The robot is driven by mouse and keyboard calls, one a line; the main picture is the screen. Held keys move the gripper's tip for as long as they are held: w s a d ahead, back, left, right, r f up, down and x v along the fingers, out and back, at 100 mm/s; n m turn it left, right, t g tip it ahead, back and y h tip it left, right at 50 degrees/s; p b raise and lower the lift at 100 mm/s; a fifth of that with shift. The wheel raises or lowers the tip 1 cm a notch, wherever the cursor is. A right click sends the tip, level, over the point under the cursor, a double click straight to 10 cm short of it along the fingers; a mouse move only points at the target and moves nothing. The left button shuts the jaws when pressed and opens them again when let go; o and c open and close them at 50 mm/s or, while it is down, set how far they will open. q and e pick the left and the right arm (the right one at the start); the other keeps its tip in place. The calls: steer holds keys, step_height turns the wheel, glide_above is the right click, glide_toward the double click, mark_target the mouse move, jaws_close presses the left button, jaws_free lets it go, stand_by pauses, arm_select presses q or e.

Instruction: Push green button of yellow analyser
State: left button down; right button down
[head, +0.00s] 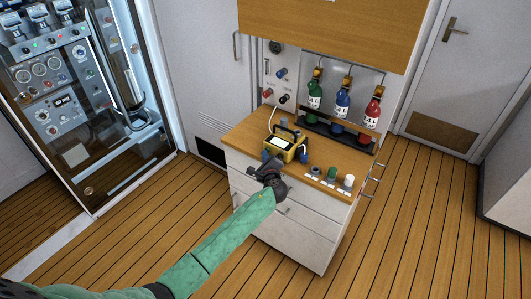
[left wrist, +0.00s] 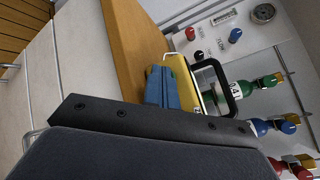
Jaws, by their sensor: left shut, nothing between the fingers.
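The yellow analyser (head: 291,152) stands on the wooden counter top. It has a black carrying handle and a pale screen. My left gripper (head: 266,157) is at the analyser's near left side, with its fingers shut and empty. In the left wrist view the blue fingertips (left wrist: 161,75) lie together in front of the yellow casing (left wrist: 180,68) and partly cover it. I cannot tell whether they touch it. The green button cannot be made out in either view. My right gripper is not in view.
Green, blue and red bottles (head: 342,104) stand in a rack behind the analyser. Small knobs or caps (head: 332,174) sit along the counter's front right. A wooden cabinet (head: 320,28) overhangs the counter (head: 238,137). A wall panel with red and blue knobs (head: 281,73) is at the back left.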

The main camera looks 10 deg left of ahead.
arm_select(q)
steer(key=shift+s+a+p, duration=0.2)
steer(key=shift+s, duration=0.35)
steer(key=shift+s+a+p, duration=0.2)
steer(key=shift+s, duration=0.35)
steer(key=shift+s, duration=0.1)
steer(key=s, duration=0.1)
steer(key=s+a+p, duration=0.1)
steer(key=s, duration=0.2)
steer(key=shift+s+a, duration=0.2)
steer(key=shift+a, duration=0.2)
